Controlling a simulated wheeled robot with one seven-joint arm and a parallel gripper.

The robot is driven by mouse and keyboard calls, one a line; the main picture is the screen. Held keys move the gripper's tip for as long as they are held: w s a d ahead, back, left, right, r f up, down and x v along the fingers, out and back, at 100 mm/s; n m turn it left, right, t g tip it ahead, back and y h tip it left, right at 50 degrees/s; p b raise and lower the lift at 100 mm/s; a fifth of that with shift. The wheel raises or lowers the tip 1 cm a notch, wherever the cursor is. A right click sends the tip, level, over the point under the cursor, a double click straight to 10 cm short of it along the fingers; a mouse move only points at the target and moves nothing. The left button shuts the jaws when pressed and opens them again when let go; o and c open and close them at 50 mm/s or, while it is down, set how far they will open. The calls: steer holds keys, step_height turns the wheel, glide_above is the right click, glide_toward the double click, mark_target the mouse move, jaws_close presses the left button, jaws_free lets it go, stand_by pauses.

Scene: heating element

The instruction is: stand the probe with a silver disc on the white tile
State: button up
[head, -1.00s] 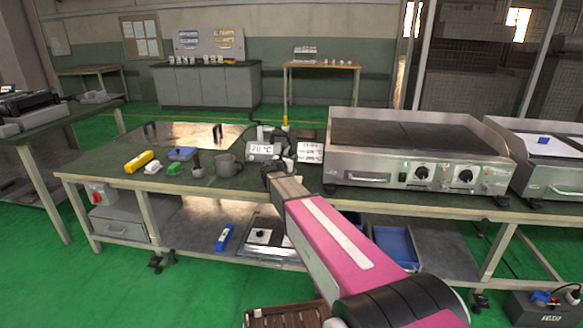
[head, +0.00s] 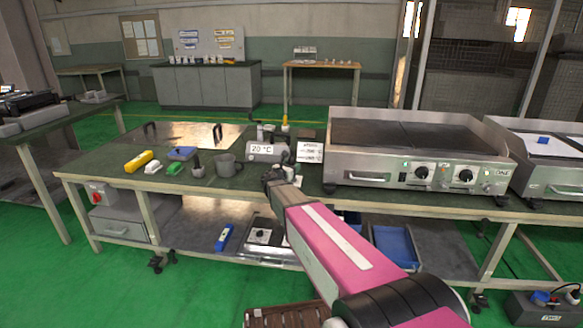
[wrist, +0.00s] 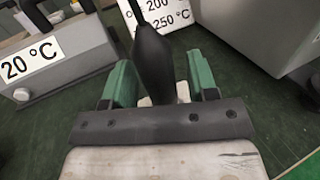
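My gripper (wrist: 163,85) points at the bench in front of the meter and number card. Its green fingers stand apart on either side of a black bulb-shaped handle (wrist: 153,62), with a visible gap at the right finger. The handle appears to be a probe's, with a thin dark stem at its far end. Its silver disc is not visible. A whitish patch (wrist: 182,91) shows between the fingers; I cannot tell whether it is the tile. In the head view my gripper (head: 277,176) is small, and the contact is unclear.
A grey meter (head: 266,150) reading 20 °C stands at left of the gripper, beside a white number card (head: 310,152). A steel griddle (head: 415,150) is close on the right. A grey mug (head: 228,165) and several small items stand to the left.

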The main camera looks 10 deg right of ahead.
steer(key=shift+s+r, duration=0.1)
steer(key=shift+r, duration=0.1)
steer(key=v, duration=1.1)
steer(key=shift+s+a, duration=0.2)
steer(key=shift+a, duration=0.05)
steer(key=shift+s+f, duration=0.1)
steer(key=shift+s, duration=0.05)
steer(key=s+d+f+m+g+y, duration=0.1)
steer(key=s+d+f+m+g, duration=0.4)
steer(key=s+m, duration=0.2)
steer(key=s+d+f+m+g+y, duration=0.2)
steer(key=s+d+f+m+g, duration=0.2)
steer(key=s+d+m, duration=0.3)
steer(key=s+a+f+m+g+y, duration=0.2)
steer(key=s+m+y, duration=0.2)
steer(key=s+m, duration=0.3)
steer(key=s+a+f+m+g+y, duration=0.2)
steer(key=s+m+y, duration=0.2)
steer(key=s+m, duration=0.3)
steer(key=shift+a+f+g+y, duration=0.25)
steer(key=shift+f+g+y, duration=0.05)
steer(key=shift+g, duration=0.1)
